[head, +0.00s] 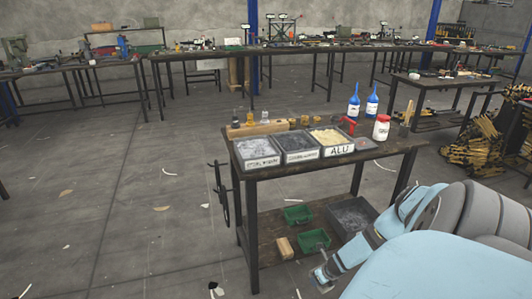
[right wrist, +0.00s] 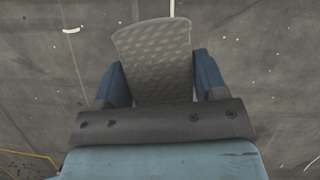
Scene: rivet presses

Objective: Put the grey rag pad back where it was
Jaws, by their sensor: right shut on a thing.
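The grey rag pad (right wrist: 153,50) shows in the right wrist view, a pale grey sheet with a dimpled pattern. My right gripper (right wrist: 160,80) is shut on it, one blue finger on each side, and the pad sticks out beyond the fingertips over the concrete floor. In the head view my right gripper (head: 321,276) is low, in front of the workbench (head: 330,168) and beside its lower shelf. I cannot make out the pad clearly there. My left gripper is not in view.
The workbench carries labelled trays (head: 339,150), blue bottles (head: 354,101) and a white jar with a red lid (head: 381,128). Its lower shelf holds green bins (head: 314,240), a grey bin (head: 352,215) and a wooden block (head: 284,248). The floor on the left is mostly clear.

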